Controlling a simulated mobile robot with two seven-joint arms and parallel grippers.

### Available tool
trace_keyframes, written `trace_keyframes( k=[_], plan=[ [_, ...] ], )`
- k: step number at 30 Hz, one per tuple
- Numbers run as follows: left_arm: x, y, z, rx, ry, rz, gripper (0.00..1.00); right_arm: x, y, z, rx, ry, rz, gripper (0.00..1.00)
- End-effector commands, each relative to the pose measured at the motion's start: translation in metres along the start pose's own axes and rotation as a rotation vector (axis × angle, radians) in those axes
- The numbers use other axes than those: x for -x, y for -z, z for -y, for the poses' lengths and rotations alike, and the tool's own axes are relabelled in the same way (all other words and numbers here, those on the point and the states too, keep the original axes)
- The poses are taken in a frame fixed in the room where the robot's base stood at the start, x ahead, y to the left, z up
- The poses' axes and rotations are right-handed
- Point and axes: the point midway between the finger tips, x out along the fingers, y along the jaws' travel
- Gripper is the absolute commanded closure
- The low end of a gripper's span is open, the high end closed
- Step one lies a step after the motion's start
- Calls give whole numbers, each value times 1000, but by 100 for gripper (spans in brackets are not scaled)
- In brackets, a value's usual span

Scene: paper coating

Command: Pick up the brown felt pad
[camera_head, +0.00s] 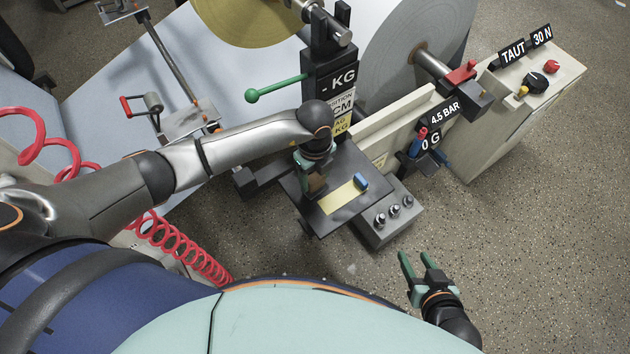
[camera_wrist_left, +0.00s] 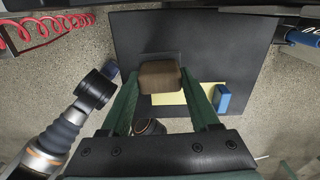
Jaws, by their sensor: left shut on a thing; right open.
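The brown felt pad (camera_wrist_left: 160,77) is a small brown block between the green fingertips of my left gripper (camera_wrist_left: 161,84) in the left wrist view. The gripper is shut on it, over the black plate (camera_wrist_left: 225,40). In the head view my left gripper (camera_head: 314,184) reaches down at the plate's left part, and the pad is mostly hidden by the fingers. I cannot tell whether the pad touches the plate. My right gripper (camera_head: 418,259) is open and empty, over the floor at the lower right.
A yellow sheet (camera_head: 341,198) and a small blue block (camera_head: 361,181) lie on the plate beside the left gripper. A grey box with knobs (camera_head: 383,228) adjoins the plate's right side. A machine column with a green lever (camera_head: 277,88) stands behind. Red coiled hoses (camera_head: 190,250) hang at left.

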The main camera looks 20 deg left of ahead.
Motion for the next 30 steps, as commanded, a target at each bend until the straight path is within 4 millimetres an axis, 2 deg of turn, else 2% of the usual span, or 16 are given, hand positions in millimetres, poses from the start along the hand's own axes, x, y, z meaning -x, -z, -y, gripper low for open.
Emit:
trace_keyframes(
  k=[1, 6, 17, 23, 26, 30],
  plan=[
    [0, 0, 0, 0, 0, 0, 76, 0, -1, 0, 0, 0, 1, 50],
    [0, 0, 0, 0, 0, 0, 94, 0, -1, 0, 0, 0, 1, 50],
    [6, 0, 0, 0, 2, 1, 94, 2, -3, 0, -2, 0, 6, 50],
    [33, -1, 1, -1, 4, 2, 94, 5, 1, 0, -2, -2, 1, 50],
    [49, 11, -6, -4, 3, -1, 94, 9, 6, -1, -1, -6, -6, 50],
    [80, 32, -21, -7, 5, 0, 94, 13, 10, -6, -2, -17, -11, 50]
  ],
)
